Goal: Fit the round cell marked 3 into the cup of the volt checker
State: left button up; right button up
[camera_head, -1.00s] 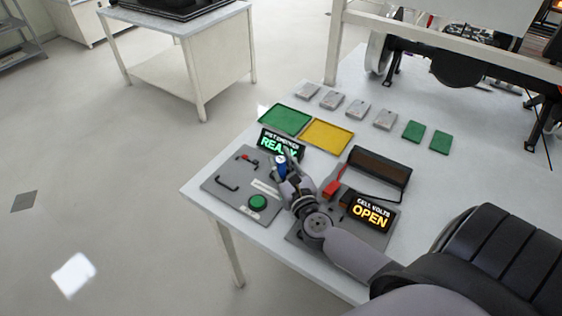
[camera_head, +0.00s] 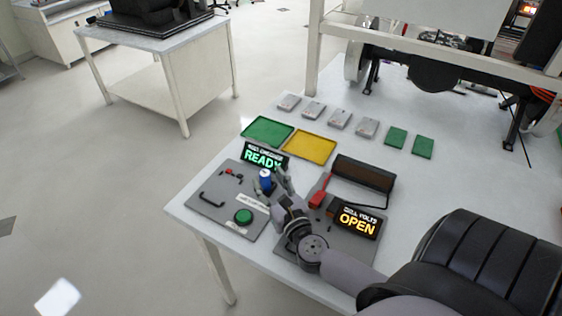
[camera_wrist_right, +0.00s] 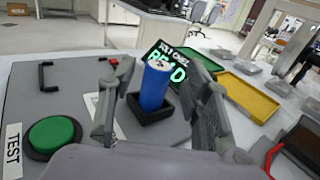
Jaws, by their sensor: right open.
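A blue round cell (camera_head: 265,179) stands upright in the black square cup (camera_wrist_right: 152,108) of the volt checker, whose sign (camera_head: 264,157) reads READY. The cell also shows in the right wrist view (camera_wrist_right: 156,84), with its pale metal top bare. No number can be read on it. My right gripper (camera_head: 272,186) is open around the cell; in the right wrist view its fingers (camera_wrist_right: 157,100) stand one on each side, with gaps between them and the cell. The cup's floor is hidden. My left gripper is not in view.
The checker plate (camera_head: 205,200) carries a green TEST button (camera_head: 243,216) and a black handle (camera_head: 212,198). A CELL VOLTS sign (camera_head: 357,221) reading OPEN stands to the right. Green (camera_head: 268,130) and yellow (camera_head: 309,148) trays lie behind, with several grey and green blocks beyond.

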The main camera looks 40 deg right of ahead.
jog(key=b+v, duration=0.2)
jog(key=v, duration=0.6)
jog(key=shift+f, duration=0.1)
jog(key=shift+s+a, duration=0.15)
jog(key=shift+s, duration=0.35)
